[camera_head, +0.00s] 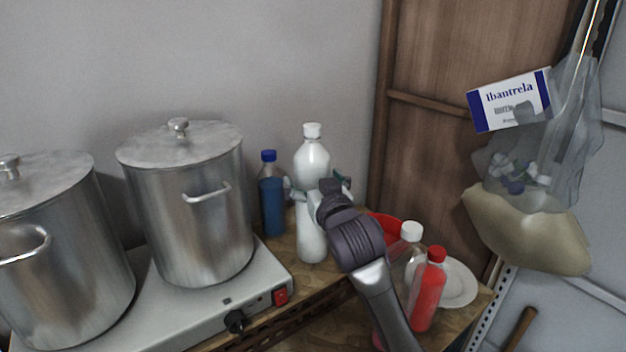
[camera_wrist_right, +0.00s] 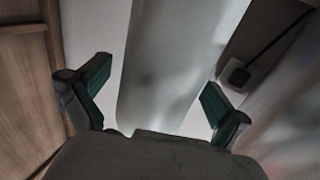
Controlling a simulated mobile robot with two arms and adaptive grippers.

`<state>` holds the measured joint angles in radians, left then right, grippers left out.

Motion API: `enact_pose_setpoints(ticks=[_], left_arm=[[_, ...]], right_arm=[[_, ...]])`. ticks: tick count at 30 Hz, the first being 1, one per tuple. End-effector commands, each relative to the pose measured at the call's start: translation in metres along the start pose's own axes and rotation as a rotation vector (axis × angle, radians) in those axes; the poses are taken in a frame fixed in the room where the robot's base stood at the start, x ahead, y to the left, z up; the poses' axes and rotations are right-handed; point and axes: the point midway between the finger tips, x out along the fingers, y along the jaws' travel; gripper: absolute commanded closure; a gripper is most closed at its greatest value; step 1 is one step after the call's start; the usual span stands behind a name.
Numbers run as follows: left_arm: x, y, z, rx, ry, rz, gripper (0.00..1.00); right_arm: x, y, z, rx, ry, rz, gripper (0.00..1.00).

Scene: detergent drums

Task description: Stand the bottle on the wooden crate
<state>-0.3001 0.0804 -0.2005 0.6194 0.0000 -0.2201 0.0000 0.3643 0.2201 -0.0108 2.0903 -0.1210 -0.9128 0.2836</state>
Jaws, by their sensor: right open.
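A tall white bottle (camera_head: 311,160) with a white cap stands upright beside the stove's right end. My right gripper (camera_head: 318,187) is open, with one finger on either side of the white bottle at its upper body. In the right wrist view the bottle's pale body (camera_wrist_right: 170,65) rises between the two spread green-padded fingers (camera_wrist_right: 157,78), with gaps visible on both sides. My wrist hides part of the bottle's lower right side in the head view. I cannot make out a wooden crate for certain. My left gripper is not in view.
A blue bottle (camera_head: 271,200) stands close left of the white bottle, near a steel pot (camera_head: 190,215) on the stove (camera_head: 215,300). A clear bottle (camera_head: 410,245), a red bottle (camera_head: 428,290) and a white plate (camera_head: 460,284) are on the right. A bag (camera_head: 530,230) hangs by the wooden panel.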

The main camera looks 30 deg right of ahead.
Motion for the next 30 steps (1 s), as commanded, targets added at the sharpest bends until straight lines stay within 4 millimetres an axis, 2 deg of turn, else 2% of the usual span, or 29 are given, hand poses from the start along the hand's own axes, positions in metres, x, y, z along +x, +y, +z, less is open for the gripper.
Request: enact_pose_setpoints(ticks=[5, 17, 21, 25, 30], left_arm=[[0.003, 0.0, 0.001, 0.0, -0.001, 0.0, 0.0], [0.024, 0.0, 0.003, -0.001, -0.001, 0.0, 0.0], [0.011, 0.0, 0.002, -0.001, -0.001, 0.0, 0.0], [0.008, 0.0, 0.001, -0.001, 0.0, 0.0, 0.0], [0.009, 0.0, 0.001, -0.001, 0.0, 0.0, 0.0]], right_arm=[[-0.008, 0.0, 0.0, 0.0, 0.002, -0.001, 0.0], [-0.088, 0.0, 0.001, 0.001, 0.002, -0.001, 0.0], [-0.108, 0.0, -0.003, 0.0, -0.003, -0.001, 0.0], [-0.118, 0.0, -0.002, 0.0, -0.002, -0.001, 0.0], [-0.12, 0.0, -0.002, 0.001, 0.0, 0.0, 0.0]])
